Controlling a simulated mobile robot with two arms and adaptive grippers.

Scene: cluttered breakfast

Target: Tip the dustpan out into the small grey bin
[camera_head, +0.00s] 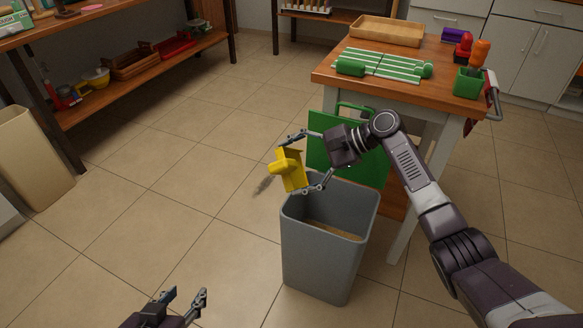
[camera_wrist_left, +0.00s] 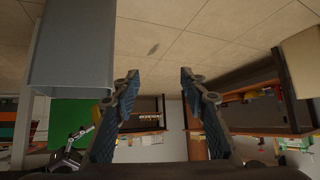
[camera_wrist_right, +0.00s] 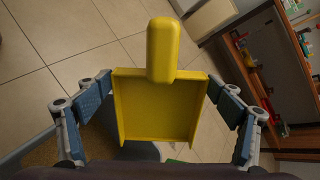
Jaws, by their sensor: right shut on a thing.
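The yellow dustpan (camera_head: 290,172) is held by my right gripper (camera_head: 294,165), above and just beyond the bin's far-left rim in the head view. In the right wrist view, the gripper's fingers press the two sides of the dustpan (camera_wrist_right: 157,105); its handle points away and no debris shows in its pan. The small grey bin (camera_head: 314,255) stands upright on the floor, with a brownish patch inside. Its wall also fills the upper left of the left wrist view (camera_wrist_left: 75,45). My left gripper (camera_head: 186,294) is open and empty, low at the bottom of the head view.
A wooden table (camera_head: 327,76) with a green striped mat, a wooden tray (camera_head: 387,30) and a green cup (camera_head: 467,83) stands behind the bin. A green panel (camera_head: 345,160) is behind my right gripper. A beige bin (camera_head: 30,155) is at far left. The floor between is clear.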

